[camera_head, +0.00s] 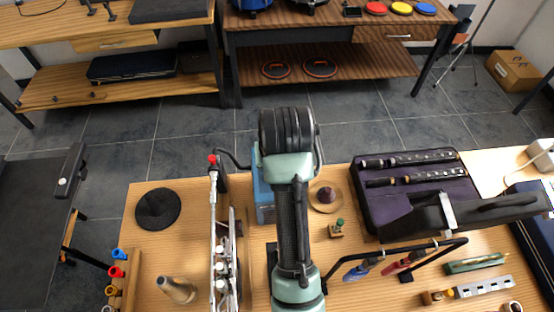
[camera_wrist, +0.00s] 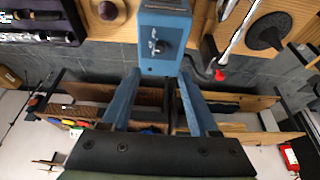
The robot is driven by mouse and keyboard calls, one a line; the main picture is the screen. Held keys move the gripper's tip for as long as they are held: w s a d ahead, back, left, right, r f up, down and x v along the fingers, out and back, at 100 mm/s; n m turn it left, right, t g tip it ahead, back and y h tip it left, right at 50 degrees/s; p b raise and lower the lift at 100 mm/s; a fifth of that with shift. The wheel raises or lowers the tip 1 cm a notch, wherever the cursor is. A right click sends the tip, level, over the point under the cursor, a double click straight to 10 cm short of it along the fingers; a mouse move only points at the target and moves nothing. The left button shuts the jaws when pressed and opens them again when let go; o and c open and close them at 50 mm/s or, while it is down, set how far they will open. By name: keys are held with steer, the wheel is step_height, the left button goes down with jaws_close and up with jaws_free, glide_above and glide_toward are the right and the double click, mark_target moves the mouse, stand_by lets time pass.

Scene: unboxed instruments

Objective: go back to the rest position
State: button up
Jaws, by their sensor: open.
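My gripper (camera_wrist: 158,76) shows in the wrist view as two blue fingers spread apart, with nothing held between them. In the head view my arm reaches over the middle of the table, and the fingers are hidden there. A blue box (camera_wrist: 165,45) with a dark knob on its face appears just past the fingertips in the wrist view. In the head view the same blue box (camera_head: 263,196) stands on the wooden table (camera_head: 150,245), partly covered by my arm. I cannot tell how far the fingertips are from it.
To the right are a wooden disc (camera_head: 338,194) with a dark knob and an open purple-lined case (camera_head: 375,205). Grey floor (camera_head: 130,125) lies beyond the table.

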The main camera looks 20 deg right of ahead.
steer(key=w+a+r+n+t, duration=0.1)
steer(key=w+a+r+t, duration=0.2)
steer(key=r, duration=0.7)
steer(key=w+a+r+t, duration=0.25)
steer(key=r+t, duration=0.25)
steer(key=r, duration=0.5)
steer(key=w+a+r+n+t, duration=0.1)
steer(key=w+r+t, duration=0.3)
steer(key=r, duration=0.7)
steer(key=s+a+r+t, duration=0.2)
steer(key=s+r+t, duration=0.1)
steer(key=s+r, duration=0.2)
steer(key=s+a+r+t, duration=0.3)
steer(key=s+r, duration=0.3)
steer(key=r, duration=0.4)
steer(key=s+a+r+n+t+y, duration=0.1)
steer(key=s+a+r+t, duration=0.1)
steer(key=s+r+t, duration=0.3)
step_height(320, 180, up, 3)
steer(key=shift+s+a+r, duration=0.2)
steer(key=shift+a, duration=0.05)
